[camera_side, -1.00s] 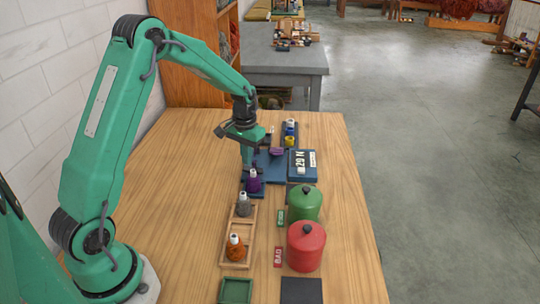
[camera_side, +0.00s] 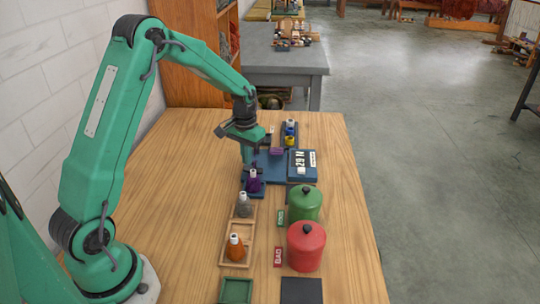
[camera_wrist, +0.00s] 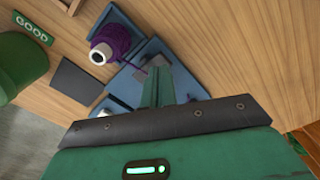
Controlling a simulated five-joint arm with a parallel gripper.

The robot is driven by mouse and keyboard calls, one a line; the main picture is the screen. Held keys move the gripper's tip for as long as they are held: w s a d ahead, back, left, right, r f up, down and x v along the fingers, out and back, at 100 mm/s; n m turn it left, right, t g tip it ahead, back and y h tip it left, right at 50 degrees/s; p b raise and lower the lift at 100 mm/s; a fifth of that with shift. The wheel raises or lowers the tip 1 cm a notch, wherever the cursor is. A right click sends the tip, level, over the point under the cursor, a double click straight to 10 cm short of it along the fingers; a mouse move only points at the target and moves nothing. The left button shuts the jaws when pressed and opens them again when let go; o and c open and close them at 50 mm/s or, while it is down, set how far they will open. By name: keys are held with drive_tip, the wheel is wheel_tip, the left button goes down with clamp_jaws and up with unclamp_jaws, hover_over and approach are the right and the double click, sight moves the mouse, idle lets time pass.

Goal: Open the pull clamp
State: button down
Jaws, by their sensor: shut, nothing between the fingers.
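The pull tester is a blue base (camera_side: 270,167) with a display box (camera_side: 301,165) reading about "29 N". A purple skein on a white-topped cone (camera_side: 254,181) stands on its near-left end; the skein also shows in the wrist view (camera_wrist: 112,40). A small purple piece (camera_side: 277,150) sits at the far part of the base; I cannot tell if it is the clamp. In the wrist view a small grey metal part (camera_wrist: 156,62) lies just beyond my fingertips. My gripper (camera_side: 247,163) is shut and empty, pointing down over the base's left side. Its fingers hide part of the base.
A wooden tray (camera_side: 224,250) holds an orange (camera_side: 235,251) and a grey skein (camera_side: 242,210). Green (camera_side: 305,204) and red (camera_side: 306,248) lidded pots stand at right with GOOD and BAD labels. A dark rack (camera_side: 290,128) holds yellow and blue spools. The left table is clear.

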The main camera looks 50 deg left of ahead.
sight(247, 169)
drive_tip(key=shift+f, duration=1.05)
idle(1.3)
drive_tip(key=shift+r, duration=3.5)
drive_tip(key=s+d+r+m+t, duration=0.1)
drive_tip(key=s+d+r+t, duration=0.2)
drive_tip(key=s+d+r, duration=0.8)
drive_tip(key=s+d+r+m+t, duration=0.1)
drive_tip(key=s, duration=0.5)
drive_tip(key=s+d+r+m+t, duration=0.1)
drive_tip(key=s+d+r, duration=0.1)
drive_tip(key=s, duration=0.4)
drive_tip(key=shift+s+d+r+t, duration=0.15)
drive_tip(key=shift+s+d+t, duration=0.1)
drive_tip(key=shift+s+t, duration=0.05)
